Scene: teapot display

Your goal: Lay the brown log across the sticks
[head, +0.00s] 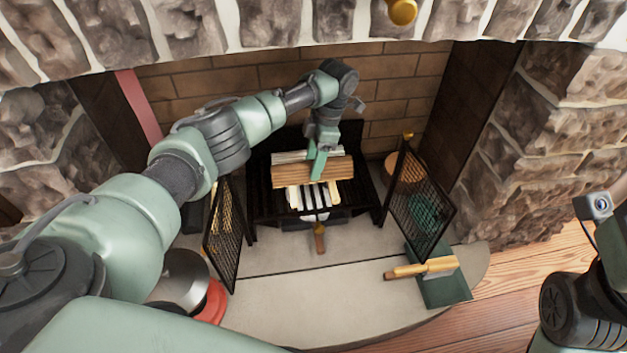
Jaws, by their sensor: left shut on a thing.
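The brown log (290,178) lies level from left to right inside the fireplace, over the rear part of the pale sticks (313,200). My left gripper (318,168) reaches down from above and is shut on the middle of the log. The front ends of the sticks show below the log; their rear parts are hidden by it. I cannot tell whether the log touches the sticks. Of my right arm, only part shows at the right edge; its fingertips are out of view.
A paler log (288,157) lies behind the brown one. The black grate (262,205) stands between two open mesh doors, left (224,240) and right (420,205). A wooden-handled brush (412,269) lies on a green dustpan (447,290).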

